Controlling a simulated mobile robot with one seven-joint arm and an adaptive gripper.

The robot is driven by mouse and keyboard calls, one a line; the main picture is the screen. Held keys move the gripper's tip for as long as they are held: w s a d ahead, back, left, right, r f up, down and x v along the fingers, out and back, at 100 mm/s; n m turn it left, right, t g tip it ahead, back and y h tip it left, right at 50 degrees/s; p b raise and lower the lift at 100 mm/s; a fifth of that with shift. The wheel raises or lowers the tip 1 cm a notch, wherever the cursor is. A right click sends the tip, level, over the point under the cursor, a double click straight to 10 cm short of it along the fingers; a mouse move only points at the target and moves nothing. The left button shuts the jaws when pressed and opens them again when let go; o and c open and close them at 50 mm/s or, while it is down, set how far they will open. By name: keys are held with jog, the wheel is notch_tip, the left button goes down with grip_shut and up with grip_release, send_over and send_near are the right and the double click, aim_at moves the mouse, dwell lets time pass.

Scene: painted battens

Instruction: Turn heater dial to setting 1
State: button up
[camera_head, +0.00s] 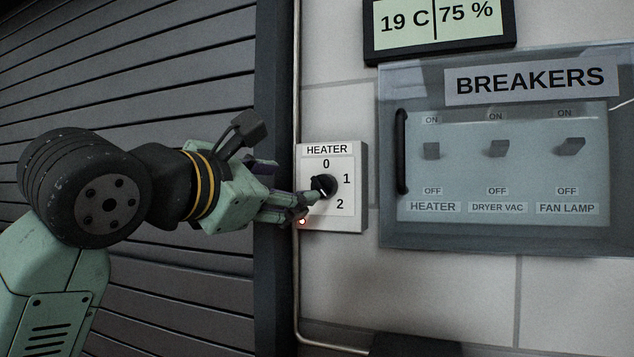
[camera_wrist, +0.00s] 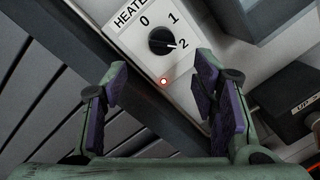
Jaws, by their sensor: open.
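The heater panel (camera_head: 352,218) is a white box on the wall marked 0, 1 and 2. Its round black dial (camera_head: 324,185) also shows in the wrist view (camera_wrist: 160,40), where its white pointer line aims at 2. A small red light (camera_wrist: 164,81) glows on the panel below the dial. My gripper (camera_head: 292,200) is at the left of the panel, with its fingertips close to the dial in the head view. In the wrist view my gripper (camera_wrist: 160,75) is open with nothing between its purple-padded fingers; the dial lies beyond the fingertips. Contact cannot be told.
A breaker box (camera_head: 510,236) with a clear cover and dark handle is right of the panel. A display (camera_head: 438,18) hangs above. A slatted shutter (camera_head: 150,90) and a vertical pipe (camera_head: 297,110) are at left. A dark box (camera_wrist: 300,98) stands right in the wrist view.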

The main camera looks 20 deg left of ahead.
aim_at(318, 186)
jog(key=w+p, duration=0.1)
jog(key=w, duration=0.2)
jog(key=w+d+p, duration=0.1)
jog(key=w, duration=0.2)
jog(key=w+p, duration=0.1)
jog(key=w, duration=0.2)
jog(key=shift+w+d, duration=0.25)
jog(key=c, duration=1.2)
jog(key=shift+o, duration=0.2)
